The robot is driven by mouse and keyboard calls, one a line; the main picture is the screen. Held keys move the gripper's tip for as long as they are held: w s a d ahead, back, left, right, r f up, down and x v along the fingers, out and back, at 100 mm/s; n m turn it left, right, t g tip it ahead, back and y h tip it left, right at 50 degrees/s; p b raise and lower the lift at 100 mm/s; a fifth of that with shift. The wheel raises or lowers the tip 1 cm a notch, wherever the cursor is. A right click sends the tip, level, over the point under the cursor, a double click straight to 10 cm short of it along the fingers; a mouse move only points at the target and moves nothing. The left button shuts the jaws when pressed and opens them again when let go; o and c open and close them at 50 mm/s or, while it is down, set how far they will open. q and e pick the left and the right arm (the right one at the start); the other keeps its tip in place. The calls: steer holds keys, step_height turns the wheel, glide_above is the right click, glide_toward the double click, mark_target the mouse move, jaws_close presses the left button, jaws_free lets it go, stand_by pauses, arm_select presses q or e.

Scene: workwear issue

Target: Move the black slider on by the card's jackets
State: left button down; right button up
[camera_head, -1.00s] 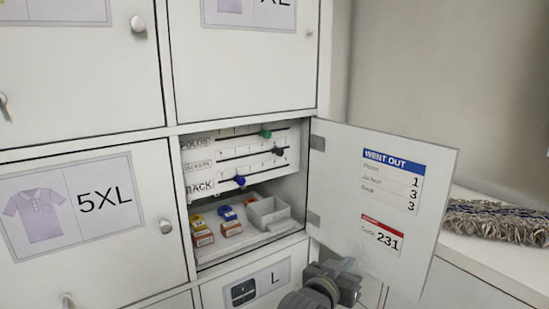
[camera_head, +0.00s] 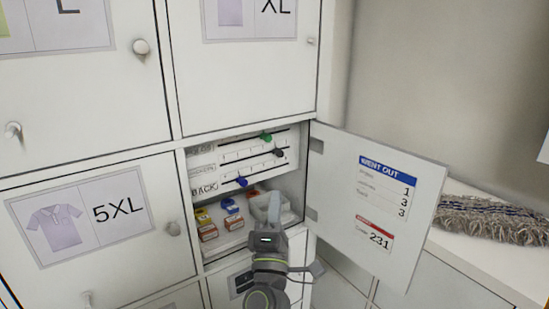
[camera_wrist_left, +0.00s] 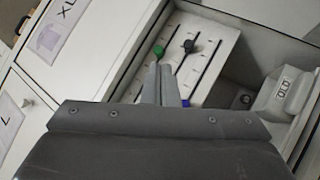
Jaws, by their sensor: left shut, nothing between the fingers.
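The black slider (camera_head: 278,152) sits near the right end of the middle rail on a white panel (camera_head: 225,157) inside the open cubby. In the left wrist view the black slider (camera_wrist_left: 190,46) is just beyond the fingertips. The card (camera_head: 385,205) on the open door reads "WENT OUT" with 1, 3, 3, and 231 below; its row names are too blurred now. My left gripper (camera_head: 273,198) is shut and empty, low in front of the cubby opening, below the sliders. Its fingers also show in the left wrist view (camera_wrist_left: 160,75), apart from the black knob.
A green slider (camera_head: 266,137) is on the upper rail and a blue slider (camera_head: 242,181) on the lower one. Small coloured boxes (camera_head: 208,229) and a grey bin (camera_head: 287,214) stand on the cubby floor. The open door (camera_head: 350,230) bounds the right side.

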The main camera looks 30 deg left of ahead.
arm_select(q)
steer(key=a+f+n+g, duration=0.3)
steer(key=n+g, duration=0.1)
steer(key=p, duration=0.6)
glide_toward(275, 153)
steer(key=shift+y, duration=0.4)
steer(key=x, duration=0.4)
steer(key=shift+a+f, duration=0.25)
steer(key=shift+a, duration=0.25)
steer(key=shift+w+d+r, duration=0.2)
steer(key=shift+w+d, duration=0.05)
steer(key=shift+w, duration=0.3)
steer(key=shift+a, duration=0.1)
steer(key=shift+f, duration=0.1)
